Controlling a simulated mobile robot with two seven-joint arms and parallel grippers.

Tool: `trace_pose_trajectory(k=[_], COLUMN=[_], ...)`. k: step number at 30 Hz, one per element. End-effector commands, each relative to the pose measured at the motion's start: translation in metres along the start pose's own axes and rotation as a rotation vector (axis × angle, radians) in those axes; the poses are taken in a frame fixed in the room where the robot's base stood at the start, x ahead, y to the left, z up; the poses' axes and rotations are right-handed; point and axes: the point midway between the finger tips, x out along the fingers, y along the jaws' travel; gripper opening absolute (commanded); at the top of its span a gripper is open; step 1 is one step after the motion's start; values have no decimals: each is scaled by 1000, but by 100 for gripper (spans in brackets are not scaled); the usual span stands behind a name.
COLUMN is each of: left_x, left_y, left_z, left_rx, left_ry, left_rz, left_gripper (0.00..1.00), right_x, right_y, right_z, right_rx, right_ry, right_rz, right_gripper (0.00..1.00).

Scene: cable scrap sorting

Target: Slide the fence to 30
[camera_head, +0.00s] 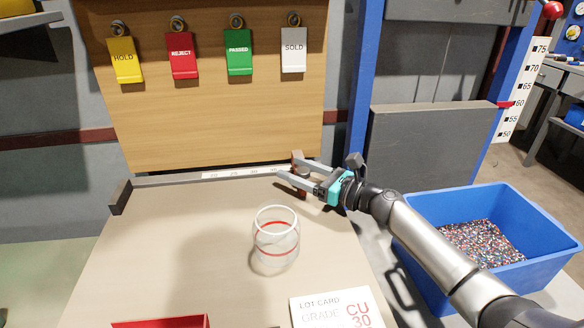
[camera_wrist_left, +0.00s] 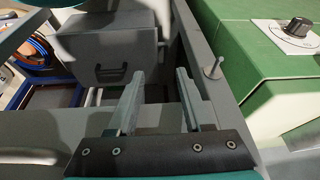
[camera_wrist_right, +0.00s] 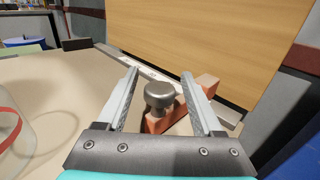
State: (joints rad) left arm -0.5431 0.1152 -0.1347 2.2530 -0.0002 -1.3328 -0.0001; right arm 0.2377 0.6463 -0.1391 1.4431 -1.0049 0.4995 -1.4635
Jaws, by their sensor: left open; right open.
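The fence is an orange-brown block (camera_wrist_right: 207,85) with a round grey knob (camera_wrist_right: 159,95), seen in the right wrist view. In the head view the fence (camera_head: 297,157) stands at the right end of the rail along the table's back edge. A white scale strip (camera_head: 240,172) lies on that rail; its figures are too small to read. My right gripper (camera_head: 288,170) is open at the fence; in the right wrist view (camera_wrist_right: 160,85) the knob shows between its fingers, contact unclear. My left gripper (camera_wrist_left: 158,85) is open and empty, outside the head view.
A clear jar with red bands (camera_head: 276,238) stands on the table, left of my right arm. A lot card (camera_head: 337,310) reading CU 30 and a red tray (camera_head: 160,322) lie at the front. A blue bin (camera_head: 545,262) stands right. A dark end block (camera_head: 120,196) closes the rail's left end.

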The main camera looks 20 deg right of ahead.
Motion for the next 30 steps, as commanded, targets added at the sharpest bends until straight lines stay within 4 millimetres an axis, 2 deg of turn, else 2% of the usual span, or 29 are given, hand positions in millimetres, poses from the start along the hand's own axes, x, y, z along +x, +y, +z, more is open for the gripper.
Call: trace_pose_trajectory(k=[6,15,30], left_x=[0,-1,-1], left_y=[0,1,1], left_z=[-1,-2,-2], left_rx=[0,0,0], left_ry=[0,2,3], left_rz=[1,1,1], left_gripper=[50,50,50], right_x=[13,14,14], right_y=[0,1,1], right_z=[0,0,0], right_rx=[0,0,0], right_ry=[0,0,0], right_rz=[1,1,2], right_gripper=[68,68,12])
